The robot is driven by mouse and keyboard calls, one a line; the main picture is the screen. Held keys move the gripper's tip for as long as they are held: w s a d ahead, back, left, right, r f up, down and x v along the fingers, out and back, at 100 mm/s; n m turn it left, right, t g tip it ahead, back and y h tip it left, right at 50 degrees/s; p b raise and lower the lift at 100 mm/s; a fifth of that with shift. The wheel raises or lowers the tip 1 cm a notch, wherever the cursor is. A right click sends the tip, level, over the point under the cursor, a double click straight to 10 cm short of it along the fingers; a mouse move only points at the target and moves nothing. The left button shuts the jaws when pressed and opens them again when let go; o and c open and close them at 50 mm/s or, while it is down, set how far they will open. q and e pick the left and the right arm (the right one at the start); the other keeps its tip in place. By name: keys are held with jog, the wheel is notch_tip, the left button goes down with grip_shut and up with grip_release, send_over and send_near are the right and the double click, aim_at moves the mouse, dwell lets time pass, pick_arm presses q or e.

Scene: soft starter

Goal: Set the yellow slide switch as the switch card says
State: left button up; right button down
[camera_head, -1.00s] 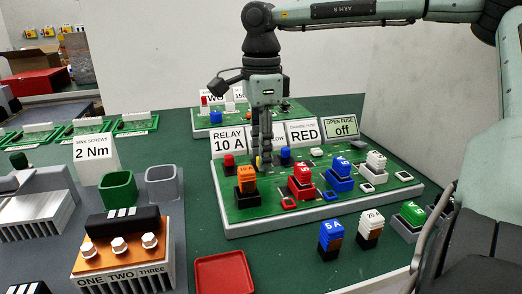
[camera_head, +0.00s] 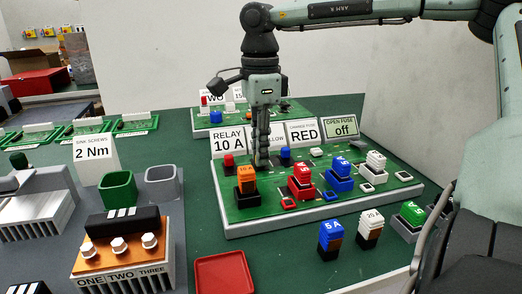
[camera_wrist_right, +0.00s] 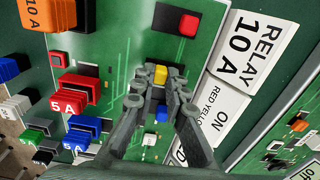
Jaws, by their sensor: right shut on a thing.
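My right gripper (camera_head: 262,162) points straight down at the back of the green board (camera_head: 245,212), with its fingers close together. In the wrist view the yellow slide switch (camera_wrist_right: 160,75) shows between the fingertips of the right gripper (camera_wrist_right: 160,85), which is shut on it. In the head view the fingers hide the yellow knob. The switch card (camera_wrist_right: 218,116) stands just behind; "RED YELLO" and a large "ON" are readable, the rest is covered. My left gripper is not in view.
A red knob (camera_wrist_right: 188,24) and a blue knob (camera_wrist_right: 162,114) flank the yellow one. An orange fuse (camera_head: 246,178), red fuse (camera_head: 301,182) and blue fuse (camera_head: 341,172) stand in front. Cards reading "RELAY 10 A" (camera_head: 228,140) and "RED" (camera_head: 303,132) stand along the back edge.

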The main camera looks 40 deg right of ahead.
jog(key=shift+w+d, duration=0.5)
jog(key=shift+w, duration=0.4)
jog(key=c, duration=1.5)
grip_release()
jog(key=shift+c, duration=0.2)
notch_tip(320, 180, up, 12)
